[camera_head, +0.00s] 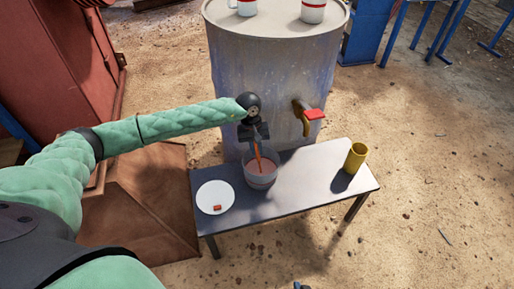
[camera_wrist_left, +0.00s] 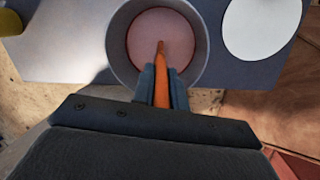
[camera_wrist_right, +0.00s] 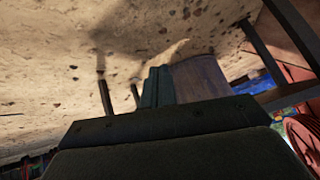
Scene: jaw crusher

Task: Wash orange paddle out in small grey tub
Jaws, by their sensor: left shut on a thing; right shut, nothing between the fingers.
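The small grey tub (camera_head: 262,183) stands on the low table against the drum, with reddish liquid inside. In the left wrist view the tub (camera_wrist_left: 117,58) is just beyond my fingers. My left gripper (camera_head: 256,143) is above the tub, shut on the orange paddle (camera_head: 258,158), which slants down into the tub. The paddle (camera_wrist_left: 162,85) also shows between the fingers in the left wrist view, its end over or in the liquid; which one I cannot tell. My right gripper (camera_wrist_right: 157,87) is shut and empty, away from the tub.
The table (camera_head: 308,185) also holds a white plate (camera_head: 207,197) with a small red piece (camera_head: 217,207), and a yellow cup (camera_head: 356,157). A large drum (camera_head: 275,85) with a red-handled tap (camera_head: 312,115) stands behind, mugs on top. The table's right half is mostly clear.

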